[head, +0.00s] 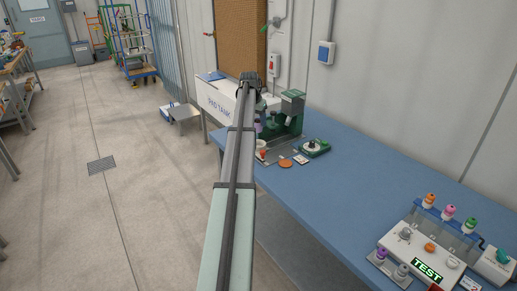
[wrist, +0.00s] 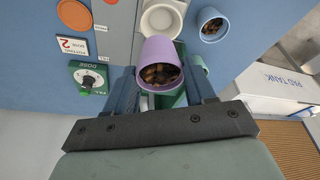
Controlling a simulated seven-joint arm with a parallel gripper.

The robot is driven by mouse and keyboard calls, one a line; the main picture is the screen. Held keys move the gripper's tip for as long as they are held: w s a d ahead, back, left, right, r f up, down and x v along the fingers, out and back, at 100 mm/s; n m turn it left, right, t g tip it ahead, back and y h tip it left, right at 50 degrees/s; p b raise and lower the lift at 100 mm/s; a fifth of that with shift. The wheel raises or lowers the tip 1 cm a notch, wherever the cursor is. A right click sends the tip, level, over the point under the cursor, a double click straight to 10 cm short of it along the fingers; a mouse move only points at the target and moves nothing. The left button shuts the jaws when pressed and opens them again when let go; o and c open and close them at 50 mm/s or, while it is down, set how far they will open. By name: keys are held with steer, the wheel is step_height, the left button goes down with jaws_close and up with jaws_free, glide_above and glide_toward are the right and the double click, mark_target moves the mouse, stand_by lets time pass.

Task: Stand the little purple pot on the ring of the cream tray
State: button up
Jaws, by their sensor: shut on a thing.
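The little purple pot (wrist: 158,52), lilac with brown chips inside, is between the fingers of my gripper (wrist: 160,82) in the wrist view. My gripper is shut on it. A cream round piece with a ring-shaped rim (wrist: 162,18) shows just beyond the pot and is partly cut off by the frame edge; I cannot tell whether the pot touches it. I cannot make out the cream tray for certain. In the head view my arm hides much of my gripper and the area below it.
In the head view a green stand (head: 291,105) is close to my arm. A TEST unit (head: 440,262) stands far right; the blue table (head: 355,175) is clear between.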

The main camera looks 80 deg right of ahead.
steer(key=shift+d+r, duration=0.2)
steer(key=shift+d, duration=0.7)
steer(key=shift+a+f+m, duration=0.15)
steer(key=shift+f+m, duration=0.15)
steer(key=shift+f, duration=4.75)
steer(key=shift+f, duration=0.15)
steer(key=o, duration=1)
steer(key=v, duration=1.2)
steer(key=shift+w, duration=0.1)
